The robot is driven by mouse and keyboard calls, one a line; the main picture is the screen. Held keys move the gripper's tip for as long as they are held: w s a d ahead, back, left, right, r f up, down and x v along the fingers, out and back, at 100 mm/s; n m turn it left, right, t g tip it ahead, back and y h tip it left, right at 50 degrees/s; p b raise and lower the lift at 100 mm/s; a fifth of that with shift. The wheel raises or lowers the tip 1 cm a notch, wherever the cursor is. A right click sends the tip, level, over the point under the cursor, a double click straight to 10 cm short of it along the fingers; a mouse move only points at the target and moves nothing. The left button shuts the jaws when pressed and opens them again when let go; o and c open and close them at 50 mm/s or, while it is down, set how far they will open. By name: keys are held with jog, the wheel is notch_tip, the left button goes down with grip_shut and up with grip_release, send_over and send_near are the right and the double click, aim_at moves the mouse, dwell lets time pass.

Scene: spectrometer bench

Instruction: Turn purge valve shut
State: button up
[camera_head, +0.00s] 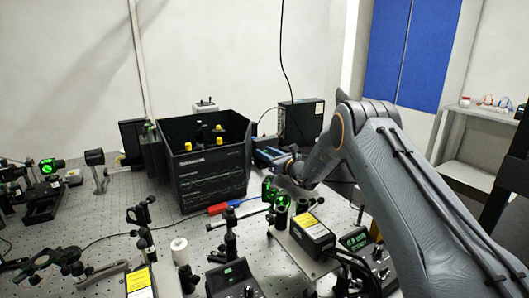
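My arm reaches in from the right, and its end with my gripper (268,156) is beside the right wall of a black open-topped box (211,180). The gripper is small and dark here, partly covered by my wrist, and its fingertips cannot be made out. I cannot tell whether it touches the box or anything on it. Yellow-topped parts (188,146) stand inside the box. No purge valve can be clearly identified; the box's right side is partly hidden by my arm's end.
A perforated optical table (112,222) carries optic mounts, a white cylinder (180,251) and a yellow-labelled box (312,232) below my wrist. A red and a blue tool (218,208) lie before the black box. A black case (300,120) stands behind my gripper. Shelves (480,112) are at right.

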jog(key=shift+w+a, duration=0.25)
jog(key=shift+a, duration=0.05)
jog(key=shift+c, duration=0.3)
grip_shut()
jog(key=shift+w+y+b, duration=0.1)
jog(key=shift+y+b, duration=0.2)
jog(key=shift+b, duration=0.3)
jog(key=n+g+y+b, duration=0.1)
jog(key=b, duration=0.2)
jog(key=shift+n+g, duration=0.3)
jog(key=shift+g, duration=0.1)
jog(key=n+g+y+b, duration=0.2)
jog(key=b, duration=0.3)
jog(key=shift+g+b, duration=0.3)
jog(key=shift+g, duration=0.1)
jog(key=shift+a+r+n+g+y+b, duration=0.1)
jog(key=shift+r+n+g+y+b, duration=0.05)
jog(key=shift+n+g+y+b, duration=0.35)
